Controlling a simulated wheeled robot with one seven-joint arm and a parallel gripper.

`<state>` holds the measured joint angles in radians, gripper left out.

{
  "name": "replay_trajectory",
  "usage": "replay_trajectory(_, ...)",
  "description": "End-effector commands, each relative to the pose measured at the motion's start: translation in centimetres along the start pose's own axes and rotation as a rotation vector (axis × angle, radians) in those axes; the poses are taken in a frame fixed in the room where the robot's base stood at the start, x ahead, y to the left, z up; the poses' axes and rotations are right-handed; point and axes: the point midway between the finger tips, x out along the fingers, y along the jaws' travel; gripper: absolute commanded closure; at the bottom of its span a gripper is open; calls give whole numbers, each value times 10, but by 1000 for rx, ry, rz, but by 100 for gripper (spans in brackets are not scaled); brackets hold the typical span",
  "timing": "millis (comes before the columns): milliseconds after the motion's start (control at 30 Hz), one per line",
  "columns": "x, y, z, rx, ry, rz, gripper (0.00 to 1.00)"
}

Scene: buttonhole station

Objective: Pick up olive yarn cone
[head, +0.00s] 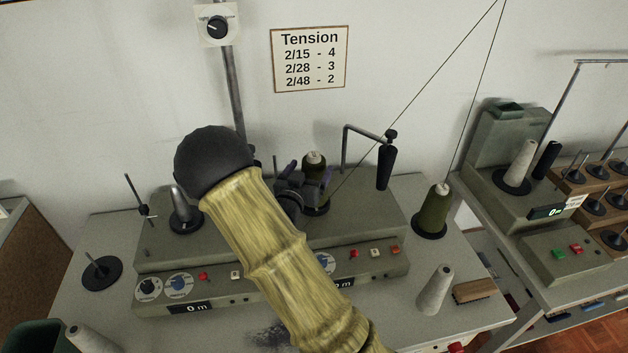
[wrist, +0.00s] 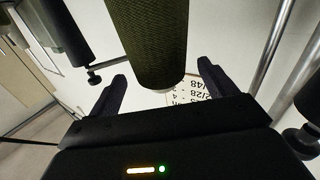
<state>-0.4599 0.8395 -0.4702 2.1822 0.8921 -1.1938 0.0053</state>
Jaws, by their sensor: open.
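An olive yarn cone (head: 314,164) with a pale top stands on the grey winding machine, partly hidden behind my gripper (head: 300,184). In the wrist view this cone (wrist: 155,40) hangs large in the picture, its pale tip between the spread dark fingers of my gripper (wrist: 163,76). The gripper is open; I cannot tell whether a finger touches the cone. A second olive cone (head: 434,211) stands on a dark disc at the right of the table, with a thread rising from it.
The winding machine (head: 375,222) has knobs and buttons along its front. A dark tensioner (head: 385,167) on a bent rod stands right of the gripper. A tall post (head: 233,85) rises behind.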

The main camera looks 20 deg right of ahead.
Motion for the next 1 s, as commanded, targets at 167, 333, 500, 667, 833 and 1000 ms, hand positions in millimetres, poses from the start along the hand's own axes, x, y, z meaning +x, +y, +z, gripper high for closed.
replay_trajectory(167,7,0,-2,0,0,1,16)
replay_trajectory(333,32,1,-7,-1,1,2,16)
replay_trajectory(500,51,0,-4,0,1,2,16)
replay_trajectory(667,52,0,-3,0,0,1,16)
replay_trajectory(833,51,-1,-3,0,0,-1,16)
replay_trajectory(1000,52,0,-3,0,0,0,16)
